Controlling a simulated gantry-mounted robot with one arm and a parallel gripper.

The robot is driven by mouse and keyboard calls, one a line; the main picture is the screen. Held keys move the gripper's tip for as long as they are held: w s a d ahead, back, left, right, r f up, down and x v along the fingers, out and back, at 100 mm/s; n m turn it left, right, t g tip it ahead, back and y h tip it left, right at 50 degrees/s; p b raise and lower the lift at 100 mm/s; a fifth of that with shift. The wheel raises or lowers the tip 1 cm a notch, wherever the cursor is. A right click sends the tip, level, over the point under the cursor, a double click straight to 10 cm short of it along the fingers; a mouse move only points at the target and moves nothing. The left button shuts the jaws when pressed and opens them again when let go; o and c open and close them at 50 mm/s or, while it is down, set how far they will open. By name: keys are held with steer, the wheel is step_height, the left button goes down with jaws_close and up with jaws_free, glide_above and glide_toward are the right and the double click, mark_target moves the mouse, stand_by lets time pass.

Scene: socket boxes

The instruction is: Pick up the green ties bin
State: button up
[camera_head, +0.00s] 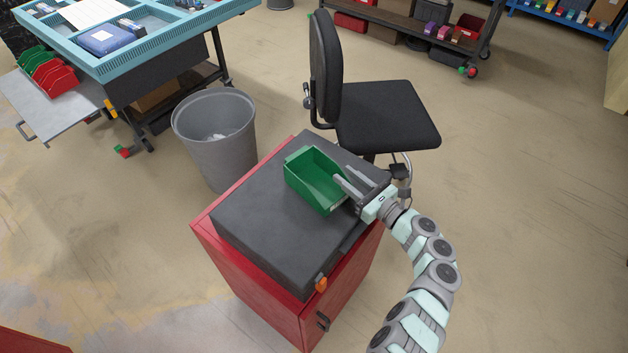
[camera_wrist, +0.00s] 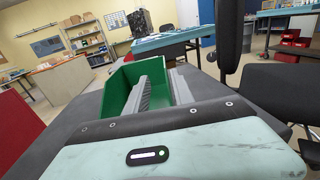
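The green bin (camera_head: 308,172) sits on the dark top of a red cabinet, upright and open at the top. It also shows in the wrist view (camera_wrist: 116,92), ahead and left of centre, partly hidden by a finger. My gripper (camera_head: 344,174) is at the bin's right side, with its two fingers apart. In the wrist view, my gripper (camera_wrist: 163,78) has its left finger overlapping the bin's interior and its right finger beside the bin's right wall. The wall appears to lie between them. I cannot tell whether either finger touches it.
The red cabinet (camera_head: 245,269) has free dark top around the bin. A grey waste bin (camera_head: 217,145) stands behind left, and a black chair (camera_head: 388,116) stands close behind right.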

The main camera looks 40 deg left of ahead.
mark_target(334, 162)
steer(key=shift+w+a+f+b, duration=0.2)
steer(key=shift+a+b, duration=0.15)
steer(key=shift+a, duration=0.45)
steer(key=a+b, duration=0.1)
steer(key=a, duration=0.1)
steer(key=w+a, duration=0.1)
steer(key=a, duration=0.1)
steer(key=shift+a+b, duration=0.2)
steer(key=shift+b, duration=0.2)
steer(key=shift+r, duration=0.1)
jaws_close()
stand_by(0.3)
